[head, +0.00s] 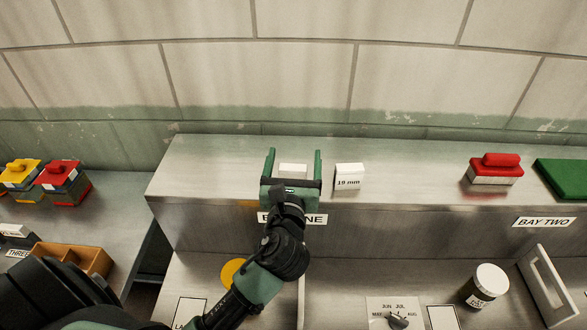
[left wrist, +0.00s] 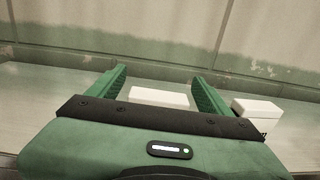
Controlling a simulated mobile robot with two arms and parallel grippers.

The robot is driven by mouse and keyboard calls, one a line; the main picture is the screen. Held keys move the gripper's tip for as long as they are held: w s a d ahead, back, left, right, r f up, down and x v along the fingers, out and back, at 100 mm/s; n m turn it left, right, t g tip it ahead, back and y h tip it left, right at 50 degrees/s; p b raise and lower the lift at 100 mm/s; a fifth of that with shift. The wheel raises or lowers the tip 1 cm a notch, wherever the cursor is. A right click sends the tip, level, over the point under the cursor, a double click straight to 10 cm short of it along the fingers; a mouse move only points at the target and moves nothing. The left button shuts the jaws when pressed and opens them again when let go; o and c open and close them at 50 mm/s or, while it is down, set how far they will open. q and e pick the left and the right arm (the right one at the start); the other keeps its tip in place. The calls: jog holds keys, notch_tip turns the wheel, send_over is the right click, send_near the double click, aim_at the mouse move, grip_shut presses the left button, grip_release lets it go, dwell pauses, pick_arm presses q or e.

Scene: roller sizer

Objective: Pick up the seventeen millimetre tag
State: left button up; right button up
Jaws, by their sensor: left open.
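A white tag (head: 293,169) stands on the raised metal shelf, between the fingers of my left gripper (head: 291,165). Its label is hidden behind the gripper, so I cannot read it. In the left wrist view its white top (left wrist: 158,97) shows between the two green fingers of the left gripper (left wrist: 158,88). The fingers are open, with a gap on both sides of the tag. A second white tag marked "19 mm" (head: 348,178) stands just right of the gripper; it also shows in the left wrist view (left wrist: 257,110). My right gripper is not in view.
The metal shelf (head: 420,185) has a red-handled block (head: 495,169) and a green pad (head: 563,178) at right. A tiled wall (head: 300,80) rises behind. Below are a white-lidded jar (head: 485,285), a dial plate (head: 395,313) and a white frame (head: 550,285). A wooden box (head: 75,257) sits at left.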

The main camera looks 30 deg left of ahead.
pick_arm(q)
jog(key=shift+w+a, duration=0.2)
jog(key=shift+w, duration=0.05)
jog(key=c, duration=1.4)
jog(key=shift+r, duration=0.15)
